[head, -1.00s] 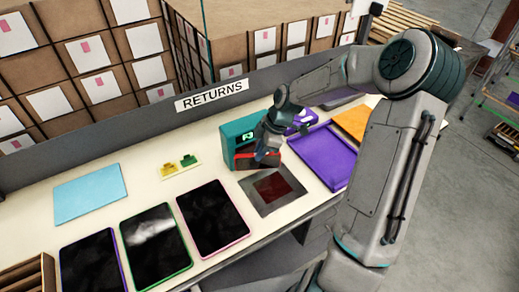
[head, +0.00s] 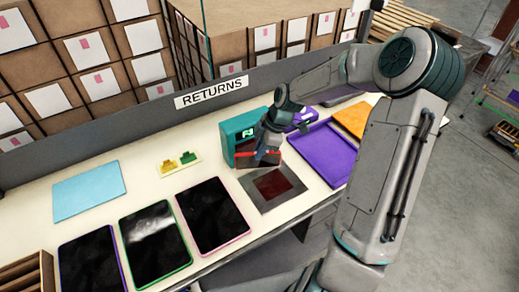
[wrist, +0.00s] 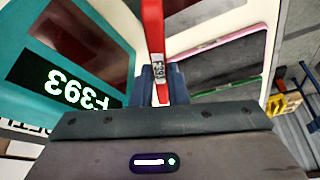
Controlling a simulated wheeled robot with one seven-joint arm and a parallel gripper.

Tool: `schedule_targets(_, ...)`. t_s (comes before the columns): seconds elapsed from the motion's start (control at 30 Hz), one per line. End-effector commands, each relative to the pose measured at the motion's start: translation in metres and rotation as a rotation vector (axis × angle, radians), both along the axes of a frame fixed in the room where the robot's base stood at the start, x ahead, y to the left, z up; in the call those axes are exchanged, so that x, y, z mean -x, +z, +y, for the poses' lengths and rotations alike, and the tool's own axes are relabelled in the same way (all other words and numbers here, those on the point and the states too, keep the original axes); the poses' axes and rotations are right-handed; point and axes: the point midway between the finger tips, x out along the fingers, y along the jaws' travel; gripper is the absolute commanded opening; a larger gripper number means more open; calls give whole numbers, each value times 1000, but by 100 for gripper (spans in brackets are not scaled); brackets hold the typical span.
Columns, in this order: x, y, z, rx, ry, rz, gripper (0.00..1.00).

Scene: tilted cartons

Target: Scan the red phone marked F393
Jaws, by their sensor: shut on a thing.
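The red phone (wrist: 154,28) is held edge-on between the fingers of my gripper (wrist: 163,88) in the wrist view. A small label on its edge appears to read F393. In the head view the phone (head: 243,154) is a thin red strip in front of the teal scanner box (head: 237,125), with my gripper (head: 268,153) at its right end. The teal box (wrist: 30,75) has a lit display that reads F393 in the wrist view. A grey plate with a dark red glass window (head: 272,185) lies in front of the box, below the phone.
Several dark-screened tablets (head: 212,217) lie along the counter's front. A light blue sheet (head: 90,191) lies at left. Small yellow and green pieces (head: 180,163) sit on a pale base. A purple tray (head: 318,152) and an orange one (head: 350,120) are at right.

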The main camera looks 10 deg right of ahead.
Motion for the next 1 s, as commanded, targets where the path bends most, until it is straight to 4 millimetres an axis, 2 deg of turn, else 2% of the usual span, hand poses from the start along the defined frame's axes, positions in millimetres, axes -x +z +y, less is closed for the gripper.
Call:
schedule_targets(0.27, 0, 8, 0, 0, 0, -1, 0)
schedule_targets(0.7, 0, 60, 0, 0, 0, 0, 0)
schedule_targets(1.0, 0, 60, 0, 0, 0, 0, 0)
